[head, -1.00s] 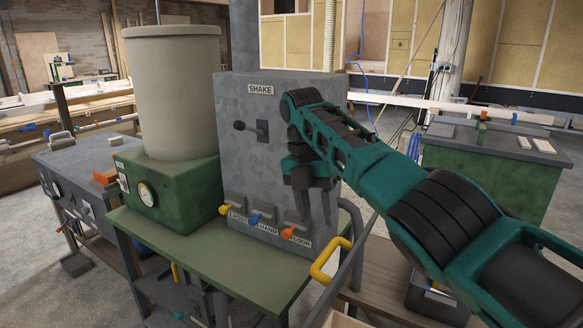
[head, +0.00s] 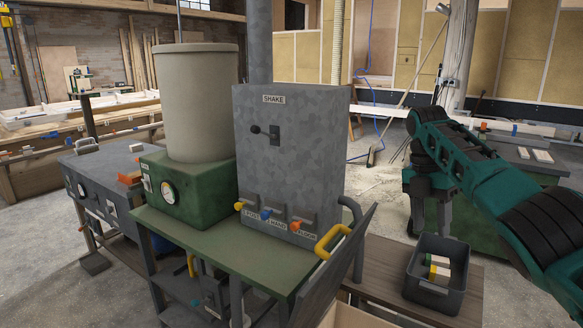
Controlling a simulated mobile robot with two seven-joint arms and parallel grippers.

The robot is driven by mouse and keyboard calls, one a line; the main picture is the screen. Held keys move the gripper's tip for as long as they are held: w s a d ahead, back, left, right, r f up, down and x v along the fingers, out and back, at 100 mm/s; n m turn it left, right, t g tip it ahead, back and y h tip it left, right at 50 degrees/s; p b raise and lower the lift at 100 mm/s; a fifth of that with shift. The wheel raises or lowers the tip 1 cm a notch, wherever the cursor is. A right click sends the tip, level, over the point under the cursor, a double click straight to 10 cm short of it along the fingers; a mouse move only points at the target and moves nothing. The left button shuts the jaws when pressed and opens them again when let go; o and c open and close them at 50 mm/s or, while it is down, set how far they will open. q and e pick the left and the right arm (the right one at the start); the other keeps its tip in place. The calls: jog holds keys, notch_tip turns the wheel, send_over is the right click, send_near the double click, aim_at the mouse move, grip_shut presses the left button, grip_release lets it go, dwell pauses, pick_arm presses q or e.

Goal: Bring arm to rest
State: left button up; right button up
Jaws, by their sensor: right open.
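My right arm comes in from the right edge in the head view. Its gripper (head: 428,216) points down, open and empty, in the air to the right of the grey SHAKE cabinet (head: 320,150). It appears above and behind the dark grey bin (head: 420,292) and touches nothing that I can see. My left arm and gripper are not in view.
The cabinet has a black lever (head: 265,131) and yellow, blue and orange handles along its lower front. A beige drum (head: 200,105) on a green gauge base stands left of it on a green table (head: 180,226). A yellow handle (head: 332,241) juts out at the table's right.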

jog(key=s+d+m, duration=0.3)
jog(key=s+d, duration=0.1)
jog(key=d, duration=0.8)
jog(key=s+d+m, duration=0.2)
jog(key=s+d, duration=0.1)
jog(key=d, duration=0.8)
jog(key=a+f+m+t+h, duration=0.2)
jog(key=f, duration=1.1)
jog(key=a+f+m+t+h, duration=0.1)
jog(key=a+f+m+t, duration=0.15)
jog(key=f, duration=1.05)
jog(key=s+a+f+m+t+y, duration=0.3)
jog(key=s+a+f+m+t, duration=0.15)
jog(key=s+a+f, duration=0.65)
jog(key=s+a+r+m+t+y, duration=0.1)
jog(key=s+a+r+m+y, duration=0.1)
jog(key=s+a+r, duration=0.3)
jog(key=s+a+r+m+t+y, duration=0.1)
jog(key=s+a+m+t+y, duration=0.15)
jog(key=s, duration=0.45)
jog(key=a+m, duration=0.4)
jog(key=a, duration=0.6)
jog(key=shift+f+h, duration=0.25)
jog(key=shift+h, duration=0.2)
jog(key=shift+w, duration=0.1)
